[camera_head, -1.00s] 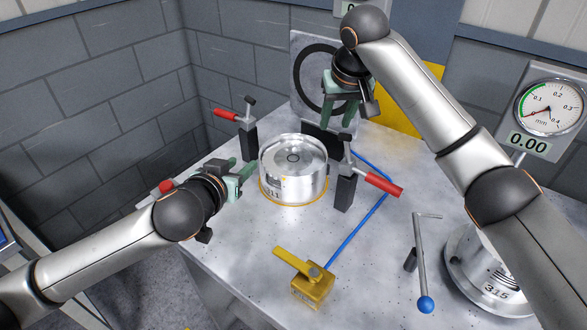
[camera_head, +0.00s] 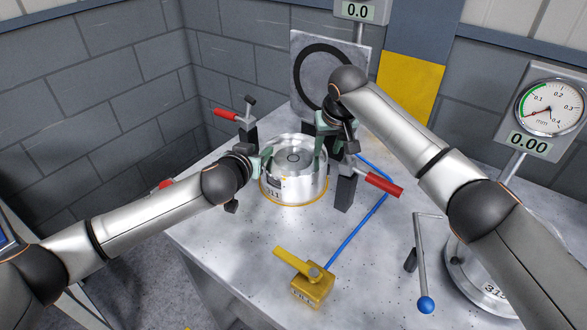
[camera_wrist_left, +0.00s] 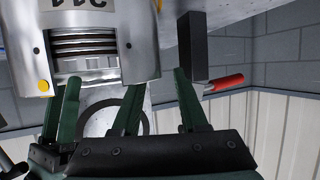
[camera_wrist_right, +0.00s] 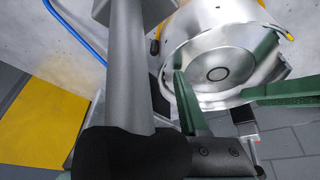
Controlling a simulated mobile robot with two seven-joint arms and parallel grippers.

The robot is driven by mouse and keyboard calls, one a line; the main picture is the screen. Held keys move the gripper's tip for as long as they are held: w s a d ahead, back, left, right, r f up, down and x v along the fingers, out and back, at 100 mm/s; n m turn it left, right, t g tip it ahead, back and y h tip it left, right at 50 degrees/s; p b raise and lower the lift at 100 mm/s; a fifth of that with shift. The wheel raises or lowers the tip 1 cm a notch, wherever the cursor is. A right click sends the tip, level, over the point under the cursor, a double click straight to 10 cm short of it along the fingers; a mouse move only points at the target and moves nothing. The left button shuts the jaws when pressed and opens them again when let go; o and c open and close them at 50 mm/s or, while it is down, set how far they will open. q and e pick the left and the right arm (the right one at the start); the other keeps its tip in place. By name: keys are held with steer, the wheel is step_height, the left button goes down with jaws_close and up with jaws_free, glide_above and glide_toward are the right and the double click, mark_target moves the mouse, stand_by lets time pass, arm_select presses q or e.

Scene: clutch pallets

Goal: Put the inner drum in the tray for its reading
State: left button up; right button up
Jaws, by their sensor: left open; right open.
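A silver drum (camera_head: 292,187) with a number near its base, seemingly 311, stands upright on a yellow ring in the middle of the table. It shows in the left wrist view (camera_wrist_left: 141,42) and from above in the right wrist view (camera_wrist_right: 190,45). My left gripper (camera_head: 266,158) is open at its left side. My right gripper (camera_head: 331,150) is open at its right rim, with fingers either side of the wall in the right wrist view. Contact is unclear. A second silver part (camera_head: 478,285), marked 315, is partly hidden by my right arm. I cannot identify the tray.
Red-handled clamps stand left (camera_head: 247,125) and right (camera_head: 347,185) of the drum, close to both grippers. A yellow lever block (camera_head: 312,288) with a blue hose sits in front. A dial gauge (camera_head: 550,105) reading 0.00 and a blue-knobbed lever (camera_head: 421,265) are right.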

arm_select(q)
jaws_close()
arm_select(e)
jaws_close()
arm_select(q)
steer(key=shift+a+f, duration=0.1)
steer(key=shift+f, duration=0.1)
stand_by(0.9)
arm_select(e)
steer(key=shift+w+r, duration=0.1)
steer(key=shift+r, duration=0.2)
arm_select(q)
steer(key=shift+w+r, duration=0.15)
steer(key=shift+r, duration=0.25)
arm_select(e)
steer(key=shift+w, duration=0.1)
